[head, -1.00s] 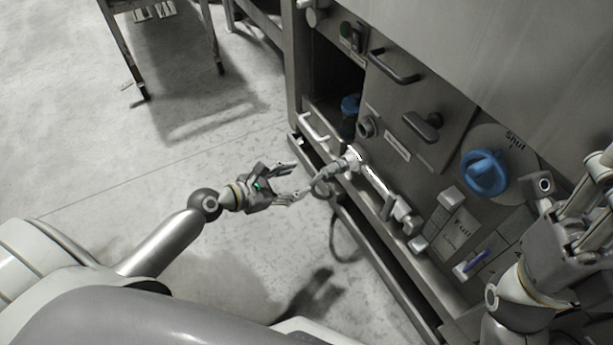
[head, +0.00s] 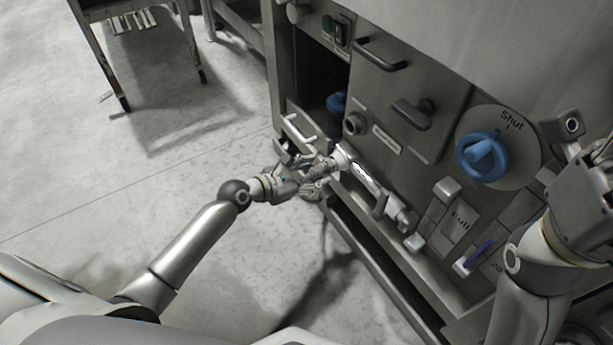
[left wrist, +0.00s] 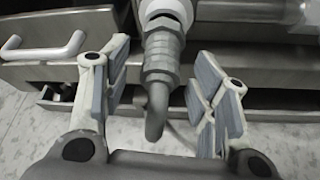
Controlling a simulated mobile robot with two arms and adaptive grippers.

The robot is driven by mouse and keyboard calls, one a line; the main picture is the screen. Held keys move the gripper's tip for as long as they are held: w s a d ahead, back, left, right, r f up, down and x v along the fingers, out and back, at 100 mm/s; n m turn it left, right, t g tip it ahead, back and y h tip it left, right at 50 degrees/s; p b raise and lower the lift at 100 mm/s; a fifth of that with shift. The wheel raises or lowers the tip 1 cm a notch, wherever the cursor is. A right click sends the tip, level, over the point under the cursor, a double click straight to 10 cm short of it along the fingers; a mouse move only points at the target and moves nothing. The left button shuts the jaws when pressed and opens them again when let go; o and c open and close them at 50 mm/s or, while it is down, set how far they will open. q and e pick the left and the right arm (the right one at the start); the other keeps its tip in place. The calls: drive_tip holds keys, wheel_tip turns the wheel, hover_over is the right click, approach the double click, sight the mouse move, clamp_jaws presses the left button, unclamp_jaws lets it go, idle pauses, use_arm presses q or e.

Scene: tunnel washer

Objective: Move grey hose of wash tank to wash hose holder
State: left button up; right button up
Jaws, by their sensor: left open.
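The grey hose (left wrist: 158,95) has a ribbed metal coupling (left wrist: 160,50) that joins a white collar on a pipe fitting (head: 343,158) at the machine's front. It bends down below the coupling in the left wrist view. My left gripper (head: 310,172) is open, with one finger on each side of the hose and coupling. Gaps show between the pads and the hose in the left wrist view. A round metal socket (head: 354,123) is on the panel above the fitting; I cannot tell if it is the wash hose holder. My right gripper (head: 590,200) is at the right edge, partly cut off.
A pale drawer handle (head: 300,130) is just above my left gripper. A blue valve knob (head: 482,156) marked "Shut" and a lever (head: 432,212) are to the right. A metal stand (head: 150,50) is at the upper left.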

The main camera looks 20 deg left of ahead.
use_arm(q)
clamp_jaws()
idle(0.6)
drive_tip(key=shift+s, duration=0.1)
idle(0.3)
drive_tip(key=shift+s+a, duration=0.45)
drive_tip(key=shift+s+a, duration=0.15)
drive_tip(key=shift+s, duration=0.05)
drive_tip(key=shift+s+a+p, duration=0.45)
drive_tip(key=shift+s+a, duration=0.4)
drive_tip(key=shift+s, duration=0.3)
drive_tip(key=shift+a, duration=0.1)
